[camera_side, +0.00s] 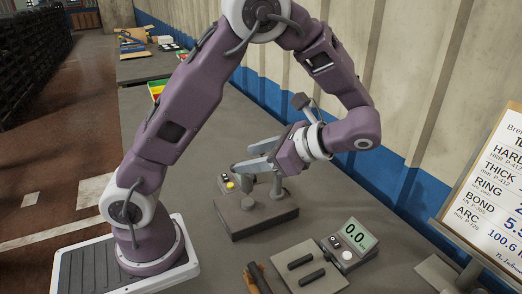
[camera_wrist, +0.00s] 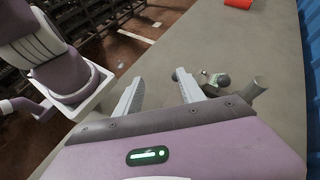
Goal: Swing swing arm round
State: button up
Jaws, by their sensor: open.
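A grey fixture block (camera_side: 262,217) stands on the bench below my gripper. It carries a short round stub (camera_side: 248,203), an upright post (camera_side: 277,186) and a yellow button (camera_side: 230,185). My gripper (camera_side: 242,160) is open above the block, its fingers pointing left. In the wrist view my gripper (camera_wrist: 158,76) has bare bench between its fingertips. A round knob (camera_wrist: 222,80) and a grey cylinder (camera_wrist: 252,89) show beside the right finger, outside the gap. I cannot tell which part is the swing arm; my gripper hides some of the fixture.
A gauge reading 0.0 (camera_side: 350,240) with a grey plate (camera_side: 306,266) sits at front right. A brown tool (camera_side: 257,278) lies beside it. A spec board (camera_side: 495,195) stands at right.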

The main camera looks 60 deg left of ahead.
jog(key=w+a+r+n+t+h, duration=0.6)
jog(key=w+a+n+t+h, duration=0.15)
jog(key=a, duration=0.35)
jog(key=shift+m, duration=0.25)
jog(key=x, duration=0.4)
jog(key=d+x, duration=0.1)
jog(key=x, duration=0.3)
jog(key=d+x, duration=0.1)
jog(key=x, duration=0.3)
jog(key=shift+s+f, duration=0.2)
jog(key=shift+f, duration=0.4)
grip_shut()
jog(key=shift+r, duration=0.1)
